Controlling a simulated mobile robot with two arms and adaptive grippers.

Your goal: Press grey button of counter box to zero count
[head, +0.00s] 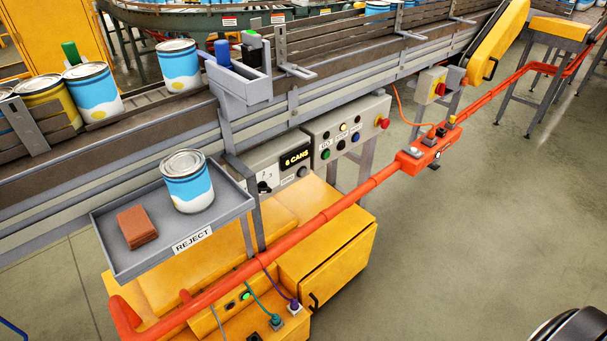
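The counter box (270,166) is a light grey box mounted below the conveyor, behind the reject tray. Its dark display (295,158) shows yellow text that reads like "6 CANS". A small grey button (302,172) sits under the display on the box's front, with a small label beside it. A dark knob (264,187) is on the lower left of the box. Neither of my grippers can be made out in the head view, and nothing touches the box.
A grey REJECT tray (112,251) holds a blue-white can (187,183) and a brown block (137,227). An orange-red rail (330,212) crosses in front of the counter box. A button panel (347,132) stands right of it. Yellow cabinets (325,250) stand below.

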